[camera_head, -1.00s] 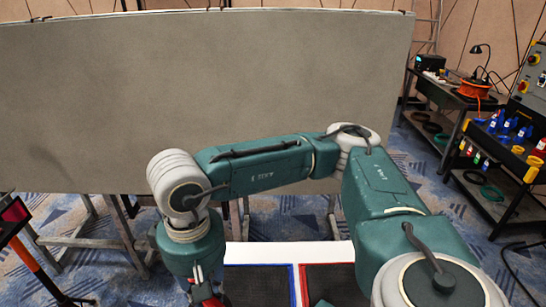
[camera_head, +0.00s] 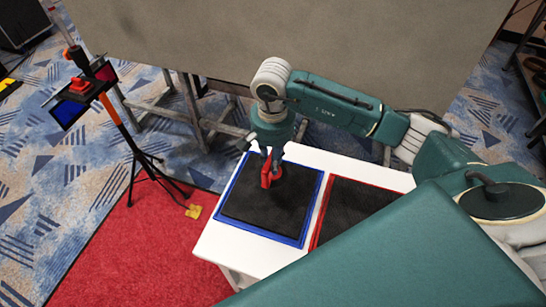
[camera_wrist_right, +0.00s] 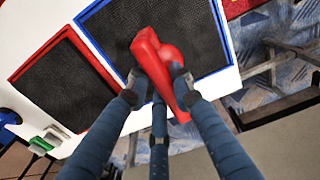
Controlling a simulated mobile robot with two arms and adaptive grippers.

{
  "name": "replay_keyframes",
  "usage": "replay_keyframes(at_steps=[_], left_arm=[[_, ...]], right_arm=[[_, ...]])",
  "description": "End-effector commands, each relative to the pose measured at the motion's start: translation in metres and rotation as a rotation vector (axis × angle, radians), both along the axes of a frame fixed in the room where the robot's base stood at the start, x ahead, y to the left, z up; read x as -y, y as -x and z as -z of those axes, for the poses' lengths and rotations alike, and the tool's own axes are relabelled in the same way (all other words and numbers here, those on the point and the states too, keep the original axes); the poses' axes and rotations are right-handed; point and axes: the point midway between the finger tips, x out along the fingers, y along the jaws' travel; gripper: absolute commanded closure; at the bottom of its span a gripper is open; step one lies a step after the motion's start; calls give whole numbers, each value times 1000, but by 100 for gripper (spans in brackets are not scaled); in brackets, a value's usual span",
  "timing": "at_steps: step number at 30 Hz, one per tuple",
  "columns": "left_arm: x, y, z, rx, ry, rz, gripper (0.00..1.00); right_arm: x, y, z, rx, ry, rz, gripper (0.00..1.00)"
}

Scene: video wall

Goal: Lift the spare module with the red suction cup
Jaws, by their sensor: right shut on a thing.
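The red suction cup (camera_head: 266,171) is held in my right gripper (camera_head: 270,158). In the right wrist view, the fingers of my right gripper (camera_wrist_right: 158,82) close around the red suction cup (camera_wrist_right: 148,52). The cup is over the black panel with the blue border (camera_head: 235,205); I cannot tell whether it touches it. A second black panel with a red border (camera_head: 365,200) lies beside it to the right. Which panel is the spare module is not clear. Neither panel looks raised. My left gripper is not in view.
Both panels lie on a white table (camera_head: 215,243). A tripod stand with small screens (camera_head: 85,100) is at the left, near a red carpet (camera_head: 130,245) with a small yellow object (camera_head: 193,211). A large grey wall panel (camera_head: 330,50) on trestles stands behind the table.

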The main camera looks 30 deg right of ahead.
Motion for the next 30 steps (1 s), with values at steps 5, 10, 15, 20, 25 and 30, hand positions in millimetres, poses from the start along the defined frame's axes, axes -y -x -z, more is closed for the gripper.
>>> replay_keyframes(at_steps=[5, 10, 15, 20, 25, 30], left_arm=[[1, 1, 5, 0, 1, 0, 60], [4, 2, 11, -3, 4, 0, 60], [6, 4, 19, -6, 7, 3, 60], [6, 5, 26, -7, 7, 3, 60], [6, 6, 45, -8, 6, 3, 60], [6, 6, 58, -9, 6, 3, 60]], right_arm=[[-1, 0, 9, 1, -1, -1, 100], [-1, 0, 24, 0, -3, -4, 100], [-1, 0, 42, -1, -2, -3, 100], [-1, 0, 58, 0, -1, -4, 100], [0, -1, 75, 4, 0, -4, 100], [-1, -1, 87, 3, -1, -5, 100]])
